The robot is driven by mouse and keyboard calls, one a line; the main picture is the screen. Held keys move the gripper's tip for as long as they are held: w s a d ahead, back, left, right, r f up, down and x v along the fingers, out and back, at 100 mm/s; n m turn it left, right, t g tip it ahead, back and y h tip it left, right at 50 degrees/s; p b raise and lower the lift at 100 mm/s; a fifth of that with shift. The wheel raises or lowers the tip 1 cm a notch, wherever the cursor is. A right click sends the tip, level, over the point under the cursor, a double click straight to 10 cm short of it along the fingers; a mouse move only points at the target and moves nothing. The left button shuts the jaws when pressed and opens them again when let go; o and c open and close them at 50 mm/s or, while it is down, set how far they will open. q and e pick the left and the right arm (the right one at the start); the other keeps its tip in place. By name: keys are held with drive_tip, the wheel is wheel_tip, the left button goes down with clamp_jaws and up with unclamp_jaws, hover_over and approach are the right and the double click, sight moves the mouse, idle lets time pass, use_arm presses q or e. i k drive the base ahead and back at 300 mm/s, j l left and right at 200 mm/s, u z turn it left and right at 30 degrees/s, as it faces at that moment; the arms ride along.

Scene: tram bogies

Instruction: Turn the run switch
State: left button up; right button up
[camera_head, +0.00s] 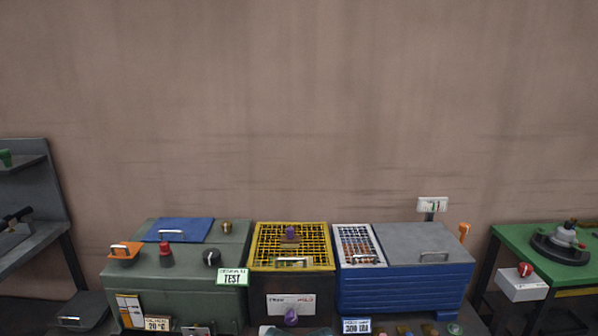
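No label that I can read marks the run switch. One rotary knob that could be it is the red knob (525,269) on a white box at the front of the green table at right. Another is the black knob (212,257) on top of the green machine (175,280) at left, beside a "TEST" label (232,277). The knobs are too small for me to tell their settings. Neither of my grippers shows in the head view.
A yellow-framed grate box (325,268) and a blue box with a grey lid (400,292) stand right of the green machine. The green table (510,238) carries a dark round fixture (562,246). A grey shelf unit (45,170) is at far left. A plain wall stands behind.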

sight(524, 269)
drive_tip(key=z, duration=1.45)
